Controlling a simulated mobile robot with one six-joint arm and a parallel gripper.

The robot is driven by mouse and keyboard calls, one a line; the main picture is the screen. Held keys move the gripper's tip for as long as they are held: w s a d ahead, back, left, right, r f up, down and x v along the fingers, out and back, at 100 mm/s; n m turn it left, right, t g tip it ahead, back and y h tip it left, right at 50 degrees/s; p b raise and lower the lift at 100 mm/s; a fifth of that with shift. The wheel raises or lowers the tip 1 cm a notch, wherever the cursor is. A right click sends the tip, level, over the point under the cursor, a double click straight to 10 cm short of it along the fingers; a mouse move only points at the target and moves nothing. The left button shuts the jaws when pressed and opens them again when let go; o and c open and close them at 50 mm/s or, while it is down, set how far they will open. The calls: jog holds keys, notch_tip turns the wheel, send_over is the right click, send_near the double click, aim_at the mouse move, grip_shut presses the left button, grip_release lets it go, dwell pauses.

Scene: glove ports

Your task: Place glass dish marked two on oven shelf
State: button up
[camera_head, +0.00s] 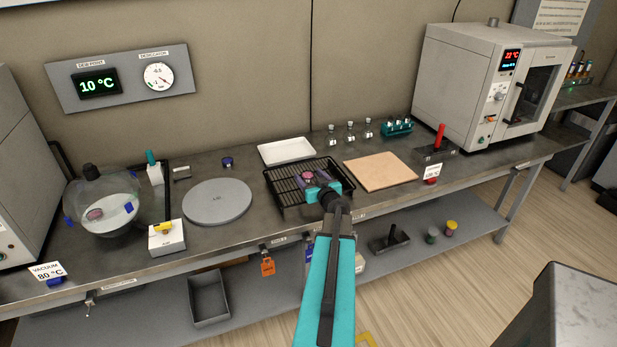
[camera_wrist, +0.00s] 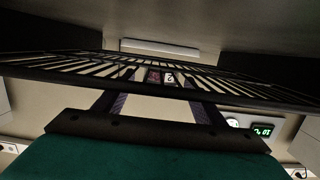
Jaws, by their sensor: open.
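A small dish with purple-pink contents (camera_head: 308,175) is at the black wire rack (camera_head: 284,190) in the middle of the bench. In the wrist view, a white tag marked 2 (camera_wrist: 170,78) shows beside the purple contents, beyond the rack bars. My gripper (camera_head: 322,189) is right at the dish, low over the rack. Its two fingers (camera_wrist: 160,98) are apart, with the dish seen in the gap; whether they touch it I cannot tell. The white oven (camera_head: 462,80) stands at the right end, its windowed door (camera_head: 528,97) apparently shut. Its shelf is hidden.
A glass desiccator (camera_head: 103,225) with another pink dish (camera_head: 95,214) is at left, beside a grey round plate (camera_head: 217,202). A white tray (camera_head: 286,151), small bottles (camera_head: 350,132) and a tan board (camera_head: 380,172) lie around the rack. A red-handled tool (camera_head: 438,140) stands before the oven.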

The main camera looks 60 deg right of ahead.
dwell(0.4)
jog(key=c, duration=1.2)
jog(key=shift+c, duration=0.2)
jog(key=shift+r, duration=0.2)
